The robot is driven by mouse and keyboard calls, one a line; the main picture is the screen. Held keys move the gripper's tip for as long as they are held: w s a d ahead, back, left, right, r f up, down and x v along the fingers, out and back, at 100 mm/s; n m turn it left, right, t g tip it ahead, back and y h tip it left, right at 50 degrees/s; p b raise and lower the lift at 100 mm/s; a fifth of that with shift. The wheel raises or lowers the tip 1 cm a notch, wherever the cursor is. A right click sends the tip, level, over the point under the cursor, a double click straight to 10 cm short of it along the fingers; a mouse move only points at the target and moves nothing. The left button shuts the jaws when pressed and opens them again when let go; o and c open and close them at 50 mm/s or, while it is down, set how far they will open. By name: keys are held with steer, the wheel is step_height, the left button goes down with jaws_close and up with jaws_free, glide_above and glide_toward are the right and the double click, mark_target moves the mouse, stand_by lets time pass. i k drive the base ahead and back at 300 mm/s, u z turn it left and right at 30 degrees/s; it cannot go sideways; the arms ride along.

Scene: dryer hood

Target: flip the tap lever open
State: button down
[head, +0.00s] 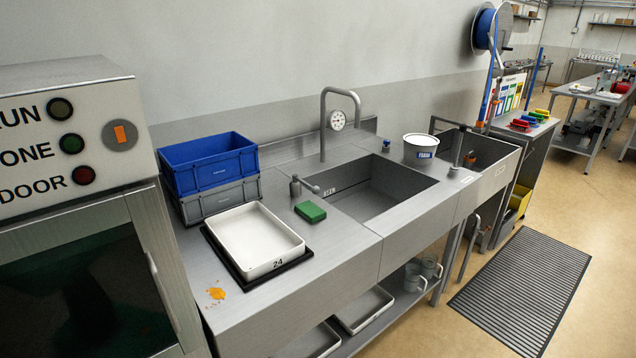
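A steel gooseneck tap (323,125) stands upright at the back edge of the sink basin (385,185). A small post with a grey lever (308,187) stands at the left edge of the basin. The lever lies near level, pointing right toward the basin. I cannot tell for sure that this lever belongs to the tap. No water shows at the spout. My gripper is not in view.
A green sponge (310,212) lies just in front of the lever. A white tray (290,228) and stacked blue and grey crates (208,162) stand to the left. A white tub (420,147) and a dark-handled post (457,150) stand right of the basin. Open floor with a ribbed mat (525,285) lies right.

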mark_target(316, 189)
steer(key=u, duration=0.05)
steer(key=i, duration=1.35)
